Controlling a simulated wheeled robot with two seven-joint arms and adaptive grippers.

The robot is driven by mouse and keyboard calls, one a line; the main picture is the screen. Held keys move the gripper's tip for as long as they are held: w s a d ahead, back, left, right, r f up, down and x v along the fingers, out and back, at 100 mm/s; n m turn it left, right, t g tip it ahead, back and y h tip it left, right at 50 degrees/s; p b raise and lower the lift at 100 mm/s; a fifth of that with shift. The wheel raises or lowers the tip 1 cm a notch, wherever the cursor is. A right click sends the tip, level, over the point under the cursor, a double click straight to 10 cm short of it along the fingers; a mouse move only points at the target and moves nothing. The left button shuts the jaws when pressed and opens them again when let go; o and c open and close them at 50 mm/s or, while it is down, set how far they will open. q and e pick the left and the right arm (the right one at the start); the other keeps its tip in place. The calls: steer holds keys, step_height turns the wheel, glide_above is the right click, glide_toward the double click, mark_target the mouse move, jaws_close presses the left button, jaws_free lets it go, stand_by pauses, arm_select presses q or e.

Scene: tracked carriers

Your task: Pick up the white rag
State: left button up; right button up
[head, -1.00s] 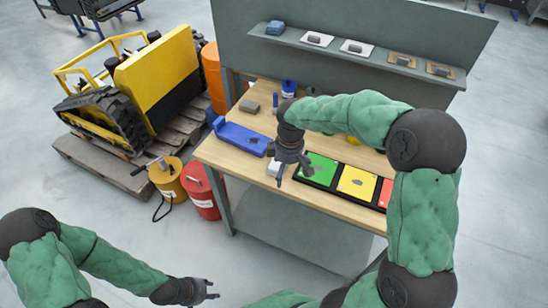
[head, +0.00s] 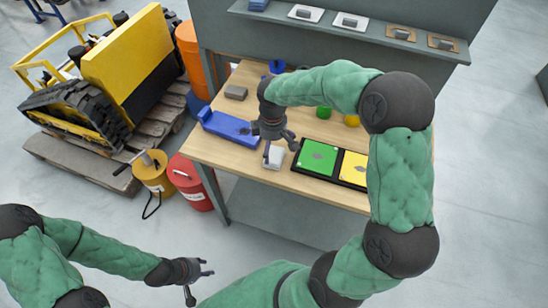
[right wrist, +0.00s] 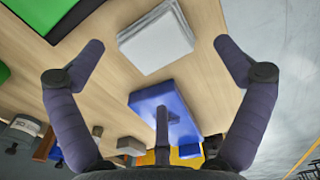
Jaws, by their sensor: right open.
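The white rag (head: 274,157) lies folded on the wooden workbench (head: 232,160), near its front edge. It also shows in the right wrist view (right wrist: 156,40) as a flat white square. My right gripper (head: 281,148) is open and empty above the bench, close to the rag. In the right wrist view the fingers (right wrist: 158,44) are spread wide and the rag appears between the fingertips. I cannot tell the height left between them. My left gripper (head: 207,268) is open and empty, low in front of the bench.
A black board with green (head: 318,157) and yellow (head: 353,168) squares lies to the right. A grey block (head: 236,92) is behind. Yellow (head: 154,176) and red (head: 190,184) cans stand on the floor at left.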

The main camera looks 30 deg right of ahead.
mark_target(274, 155)
steer(key=f, duration=0.1)
steer(key=f+b, duration=0.1)
steer(key=f, duration=0.1)
steer(key=f+b, duration=0.1)
steer(key=f, duration=0.1)
steer(key=shift+d, duration=0.3)
steer(key=shift+r, duration=0.15)
steer(key=c, duration=1.2)
